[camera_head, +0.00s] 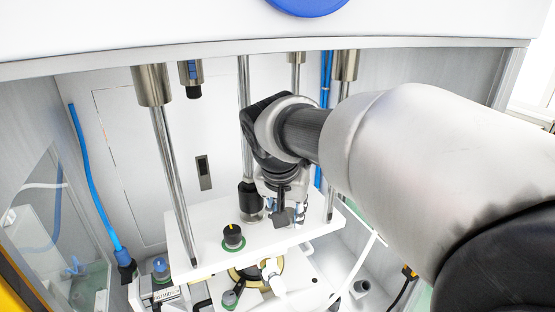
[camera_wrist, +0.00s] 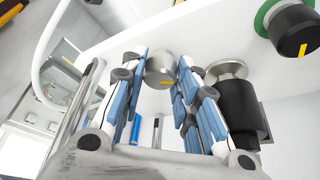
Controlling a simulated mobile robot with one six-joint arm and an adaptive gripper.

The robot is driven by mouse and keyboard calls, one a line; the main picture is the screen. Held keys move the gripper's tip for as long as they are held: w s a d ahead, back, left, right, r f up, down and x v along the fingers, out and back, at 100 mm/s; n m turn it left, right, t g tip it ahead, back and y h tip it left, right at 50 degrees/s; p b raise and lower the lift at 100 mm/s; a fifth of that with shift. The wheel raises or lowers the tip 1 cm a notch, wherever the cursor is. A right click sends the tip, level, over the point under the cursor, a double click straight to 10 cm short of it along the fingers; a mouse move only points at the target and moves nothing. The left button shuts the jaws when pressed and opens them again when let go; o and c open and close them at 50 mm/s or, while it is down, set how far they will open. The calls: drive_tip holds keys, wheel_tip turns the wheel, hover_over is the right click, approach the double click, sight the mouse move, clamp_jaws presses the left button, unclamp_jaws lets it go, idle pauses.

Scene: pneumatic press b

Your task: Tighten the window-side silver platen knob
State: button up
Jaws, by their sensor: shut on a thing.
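The silver platen knob (camera_wrist: 160,66) has a yellow mark and shows in the wrist view at the white platen. The two blue-padded fingers of my gripper (camera_wrist: 163,76) are around it, shut on its sides. In the head view my gripper (camera_head: 285,213) is low over the right part of the white platen (camera_head: 200,238). The knob is hidden there behind the gripper. I cannot tell how tight the knob is.
A black knob with a yellow mark and green ring (camera_head: 233,236) sits on the platen to the left. A black cylinder (camera_head: 250,197) stands close beside my gripper. Steel columns (camera_head: 172,170) flank the platen. A blue hose (camera_head: 92,183) runs down the left.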

drive_tip(key=m, duration=0.2)
drive_tip(key=m+h+p, duration=0.1)
drive_tip(key=m, duration=0.1)
drive_tip(key=shift+w+a+r+m+g+h, duration=0.1)
drive_tip(key=shift+a+m+g+h, duration=0.1)
drive_tip(key=shift+m+g+h, duration=0.15)
drive_tip(key=shift+w+m+g+h+p, duration=0.1)
drive_tip(key=shift+m+g+h+p, duration=0.3)
drive_tip(key=shift+m, duration=0.85)
drive_tip(key=shift+w+m+g+h+p, duration=0.15)
drive_tip(key=shift+m+g+p, duration=0.35)
drive_tip(key=shift+m, duration=0.7)
drive_tip(key=shift+s, duration=0.1)
drive_tip(key=o, duration=1.1)
drive_tip(key=shift+c, duration=0.2)
